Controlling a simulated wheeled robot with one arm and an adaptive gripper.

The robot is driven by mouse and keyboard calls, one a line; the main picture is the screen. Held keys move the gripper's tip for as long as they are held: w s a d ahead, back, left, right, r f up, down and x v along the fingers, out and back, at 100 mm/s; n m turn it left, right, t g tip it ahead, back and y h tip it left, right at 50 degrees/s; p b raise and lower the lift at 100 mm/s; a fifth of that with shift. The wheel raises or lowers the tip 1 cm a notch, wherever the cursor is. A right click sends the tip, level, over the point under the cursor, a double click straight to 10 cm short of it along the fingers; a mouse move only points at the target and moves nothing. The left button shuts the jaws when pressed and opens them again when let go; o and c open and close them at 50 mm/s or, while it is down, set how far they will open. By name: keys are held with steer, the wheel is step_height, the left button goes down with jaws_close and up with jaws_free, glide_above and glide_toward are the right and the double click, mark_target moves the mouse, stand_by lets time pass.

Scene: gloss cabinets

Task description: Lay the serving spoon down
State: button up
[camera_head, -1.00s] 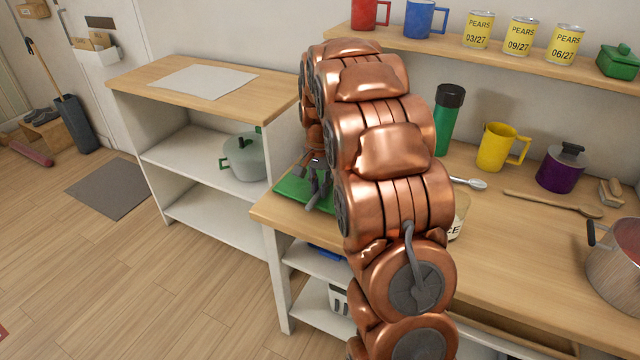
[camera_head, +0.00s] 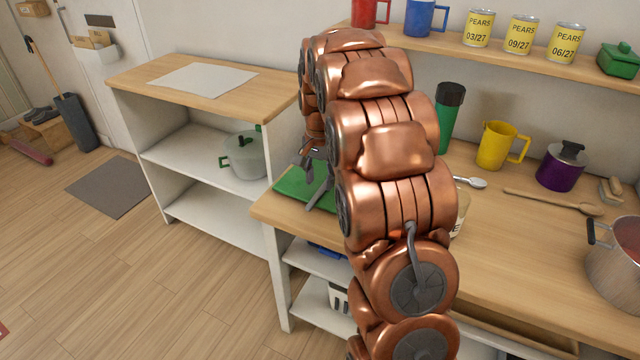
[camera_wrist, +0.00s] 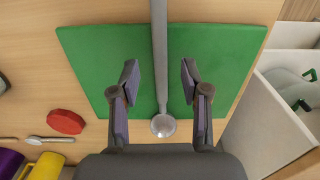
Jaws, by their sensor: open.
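The metal serving spoon (camera_wrist: 160,50) runs down the middle of the wrist view, its round bowl nearest my palm. It appears to lie across the green board (camera_wrist: 90,50), which also shows at the counter's left end in the head view (camera_head: 290,185). Its far handle end is cut off by the frame. My gripper (camera_wrist: 159,72) is open, one finger on each side of the handle, with visible gaps on both sides. In the head view my gripper (camera_head: 316,182) is low over the board, partly hidden by my copper arm.
A red octagonal thing (camera_wrist: 65,122) and a smaller spoon (camera_wrist: 45,140) lie left of the board. A yellow mug (camera_head: 498,146), purple canister (camera_head: 561,170), wooden spoon (camera_head: 550,202) and metal pot (camera_head: 615,260) stand or lie along the counter. A lower shelf unit (camera_head: 205,160) is left.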

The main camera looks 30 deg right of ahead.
step_height(320, 180, up, 10)
steer(key=shift+f, duration=0.2)
stand_by(1.1)
steer(key=s+a+f+n+g, duration=0.1)
steer(key=s+a+n, duration=0.5)
steer(key=s+a, duration=0.9)
steer(key=s+a+f+n+g, duration=0.1)
steer(key=s+a+f+n, duration=0.15)
steer(key=s, duration=0.75)
steer(key=s+a+f+n, duration=0.2)
steer(key=s+f+n, duration=0.15)
steer(key=s, duration=0.65)
step_height(320, 180, up, 13)
steer(key=p, duration=1.2)
steer(key=shift+d+f, duration=0.1)
steer(key=shift+f, duration=0.05)
steer(key=shift+c, duration=0.4)
